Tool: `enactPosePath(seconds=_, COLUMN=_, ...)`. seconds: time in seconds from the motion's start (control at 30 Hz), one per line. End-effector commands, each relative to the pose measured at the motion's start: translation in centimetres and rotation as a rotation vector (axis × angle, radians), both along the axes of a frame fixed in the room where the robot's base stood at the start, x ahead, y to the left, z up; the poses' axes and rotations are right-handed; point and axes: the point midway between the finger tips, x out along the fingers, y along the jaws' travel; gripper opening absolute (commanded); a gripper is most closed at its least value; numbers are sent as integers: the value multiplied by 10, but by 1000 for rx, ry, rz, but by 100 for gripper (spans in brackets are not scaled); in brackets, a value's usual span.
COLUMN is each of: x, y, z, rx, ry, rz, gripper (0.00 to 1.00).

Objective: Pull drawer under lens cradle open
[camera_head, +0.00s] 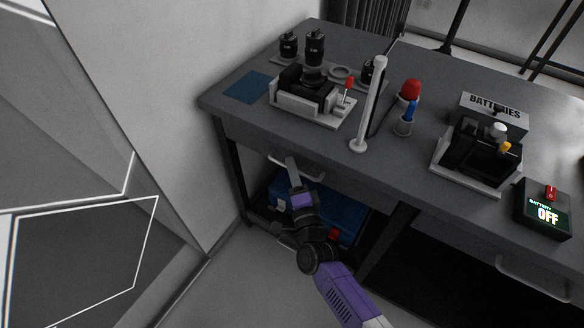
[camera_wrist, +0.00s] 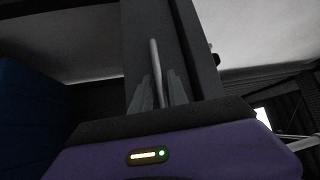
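The drawer (camera_head: 245,133) is in the desk's left front, below the camera stand and lens tray. Its front looks flush with the desk. Its pale bar handle (camera_head: 314,175) runs along the front. My gripper (camera_head: 291,163) is at the handle's left part, reaching up from below. In the wrist view the handle bar (camera_wrist: 155,62) stands between the two grey fingers of my gripper (camera_wrist: 161,92). The fingers look apart, with narrow gaps beside the bar. The lens tray (camera_head: 342,80) carries black lenses (camera_head: 315,47) at the back left of the desk.
A blue case (camera_head: 345,217) sits on the shelf below the drawer, close to my arm. A wall is at left.

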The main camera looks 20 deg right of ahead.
Motion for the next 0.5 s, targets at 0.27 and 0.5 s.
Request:
enactPosePath(seconds=0.27, x=0, y=0, z=0, rx=0, ry=0, rz=0, gripper=12)
enactPosePath(seconds=0.5, x=0, y=0, z=0, rx=0, ry=0, rz=0, gripper=0)
